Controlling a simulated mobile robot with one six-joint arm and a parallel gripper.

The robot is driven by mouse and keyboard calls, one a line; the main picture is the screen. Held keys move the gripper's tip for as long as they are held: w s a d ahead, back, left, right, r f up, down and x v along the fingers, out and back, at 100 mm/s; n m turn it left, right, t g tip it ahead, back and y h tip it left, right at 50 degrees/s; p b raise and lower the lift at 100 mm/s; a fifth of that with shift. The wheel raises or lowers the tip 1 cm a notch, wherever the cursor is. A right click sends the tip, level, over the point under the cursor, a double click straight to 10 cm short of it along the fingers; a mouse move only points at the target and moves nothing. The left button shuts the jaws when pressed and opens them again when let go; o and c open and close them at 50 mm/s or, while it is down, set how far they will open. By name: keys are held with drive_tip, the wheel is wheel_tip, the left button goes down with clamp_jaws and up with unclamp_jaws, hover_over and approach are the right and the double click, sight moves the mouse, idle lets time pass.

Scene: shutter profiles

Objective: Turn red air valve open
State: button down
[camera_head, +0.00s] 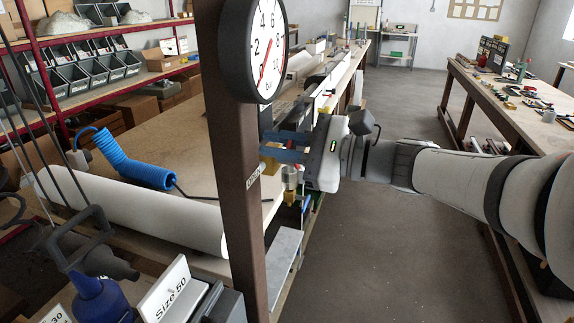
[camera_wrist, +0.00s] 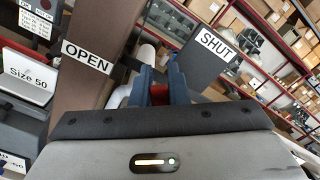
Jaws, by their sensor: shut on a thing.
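My gripper (camera_head: 284,148) reaches in from the right, just behind the brown post (camera_head: 232,180). Its blue fingers also show in the wrist view (camera_wrist: 159,88). A small red part of the air valve (camera_wrist: 158,95) shows between the fingers, and they are shut on it. Most of the valve is hidden by the fingers and the gripper body. In the wrist view, an OPEN label (camera_wrist: 87,57) is on the post left of the fingers. A SHUT label (camera_wrist: 216,44) is on a dark plate to their right. The valve handle's exact angle cannot be told.
A round pressure gauge (camera_head: 265,48) is on the post above my gripper. A blue coiled hose (camera_head: 135,163) and a white roll (camera_head: 130,212) lie on the bench at left. Another workbench (camera_head: 470,90) stands at right. The floor (camera_head: 380,250) between is clear.

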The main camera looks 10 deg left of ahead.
drive_tip(key=f+n+b, duration=0.1)
drive_tip(key=n+b, duration=0.1)
drive_tip(key=b, duration=0.1)
drive_tip(key=s+f+n+b, duration=0.1)
drive_tip(key=n+b, duration=0.1)
drive_tip(key=b, duration=0.2)
drive_tip(key=s+f+n+b, duration=0.1)
drive_tip(key=b, duration=0.3)
drive_tip(key=shift+a+f+n, duration=0.1)
drive_tip(key=shift+f+n, duration=0.25)
drive_tip(key=shift+n, duration=0.05)
drive_tip(key=n+b, duration=0.1)
drive_tip(key=b, duration=0.1)
drive_tip(key=f+n+b, duration=0.1)
drive_tip(key=n+b, duration=0.1)
drive_tip(key=b, duration=0.1)
drive_tip(key=n+b, duration=0.1)
drive_tip(key=b, duration=0.2)
drive_tip(key=shift+s+f+n, duration=0.3)
drive_tip(key=shift+f, duration=0.1)
drive_tip(key=shift+b, duration=0.5)
drive_tip(key=c, duration=1.4)
unclamp_jaws()
drive_tip(key=shift+r, duration=0.1)
drive_tip(key=d, duration=0.7)
drive_tip(key=shift+s+d+p, duration=0.3)
drive_tip(key=shift+d+p, duration=0.05)
drive_tip(key=shift+d, duration=0.05)
